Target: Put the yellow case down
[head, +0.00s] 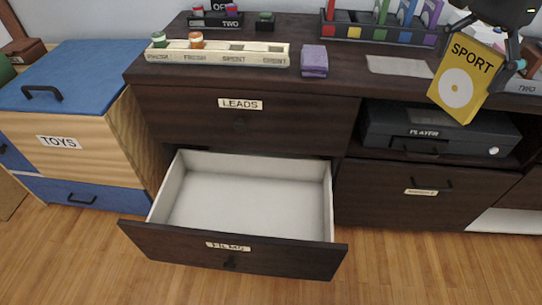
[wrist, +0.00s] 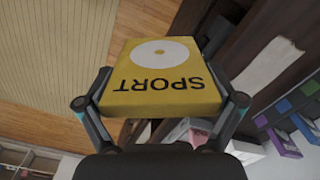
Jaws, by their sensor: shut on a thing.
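The yellow case (head: 463,80) is a flat yellow box with the word SPORT and a pale disc printed on its face. It is at the upper right in the head view, in front of the dark cabinet, and stands tilted in the air. It also fills the middle of the wrist view (wrist: 163,88), upside down there. My gripper (head: 490,48) is shut on the case, with one finger on each side edge in the wrist view. The case's back is hidden.
An open, empty drawer (head: 250,200) juts out at the lower middle. A black player (head: 440,130) sits in an open shelf. A toy chest (head: 70,90) stands left.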

